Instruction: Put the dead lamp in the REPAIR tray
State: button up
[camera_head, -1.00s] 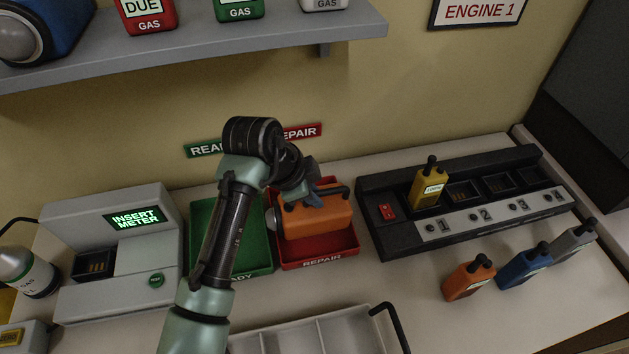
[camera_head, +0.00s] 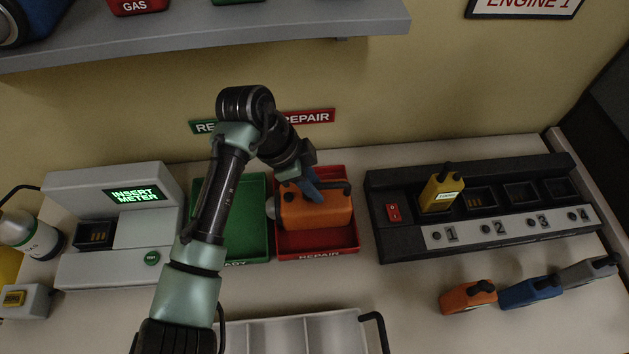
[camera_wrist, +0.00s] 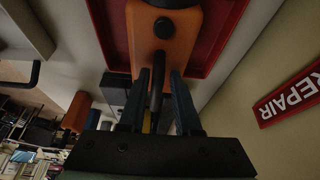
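The orange lamp (camera_head: 316,208) with a black handle sits in the red REPAIR tray (camera_head: 318,255), apparently resting on its floor. My gripper (camera_head: 311,190) is over the lamp's top, at the handle. In the wrist view the two fingers of my gripper (camera_wrist: 160,74) stand apart on either side of the black handle (camera_wrist: 157,95), with gaps showing beside it. The orange body of the lamp (camera_wrist: 180,45) lies beyond the fingertips.
The green tray (camera_head: 256,240) is left of the REPAIR tray, partly behind my arm. A black charger (camera_head: 400,243) holding a yellow meter (camera_head: 441,193) stands to the right. Orange, blue and grey meters lie in front of it. A pale divided bin (camera_head: 290,335) is at the front.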

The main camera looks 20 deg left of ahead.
jog(key=shift+o, duration=0.8)
jog(key=shift+s+r, duration=0.1)
jog(key=shift+r, duration=0.1)
jog(key=b+v, duration=0.1)
jog(key=v, duration=0.3)
jog(key=s+a+b, duration=0.3)
jog(key=s+a, duration=0.1)
jog(key=a, duration=0.7)
jog(key=shift+s+a+r, duration=0.2)
jog(key=shift+s+r, duration=0.15)
